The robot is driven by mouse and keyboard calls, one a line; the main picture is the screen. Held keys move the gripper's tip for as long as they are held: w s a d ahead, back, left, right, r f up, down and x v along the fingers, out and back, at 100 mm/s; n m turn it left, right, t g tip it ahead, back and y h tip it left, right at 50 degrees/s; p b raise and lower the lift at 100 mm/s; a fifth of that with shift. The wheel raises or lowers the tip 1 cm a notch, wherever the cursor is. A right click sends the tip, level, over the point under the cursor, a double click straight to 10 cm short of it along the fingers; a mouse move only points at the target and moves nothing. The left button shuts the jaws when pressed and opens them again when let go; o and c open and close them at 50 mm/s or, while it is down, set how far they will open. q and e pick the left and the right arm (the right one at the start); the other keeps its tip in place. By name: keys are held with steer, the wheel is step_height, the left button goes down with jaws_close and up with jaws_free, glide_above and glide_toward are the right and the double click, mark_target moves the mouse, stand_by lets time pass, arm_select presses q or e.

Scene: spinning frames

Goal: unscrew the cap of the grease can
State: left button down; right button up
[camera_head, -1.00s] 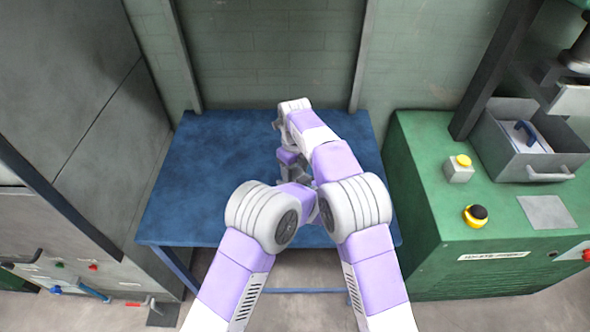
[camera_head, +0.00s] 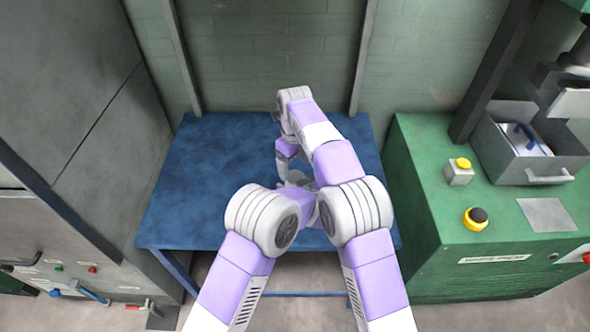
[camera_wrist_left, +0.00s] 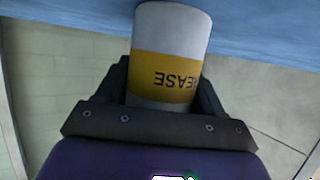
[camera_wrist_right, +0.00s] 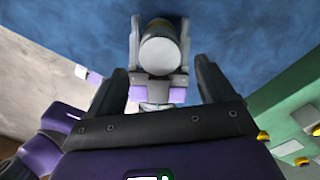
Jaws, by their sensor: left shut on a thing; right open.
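The grease can (camera_wrist_left: 170,68) is white with a yellow band marked GREASE, upside down in the left wrist view. My left gripper (camera_wrist_left: 166,88) is shut around its sides. I cannot tell the cap from the rest of that end. My right gripper (camera_wrist_right: 162,78) is open and empty, its fingers either side of the view to the can and apart from it. In the head view, my arms mostly hide the can and the grippers.
A blue table (camera_head: 200,190) lies under my arms, with clear top to the left and right. A green machine bench (camera_head: 425,190) stands at the right, carrying a grey drawer box (camera_head: 525,160) and button boxes. A grey cabinet (camera_head: 85,110) borders the left.

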arm_select(q)
steer(key=shift+c, duration=0.3)
jaws_free()
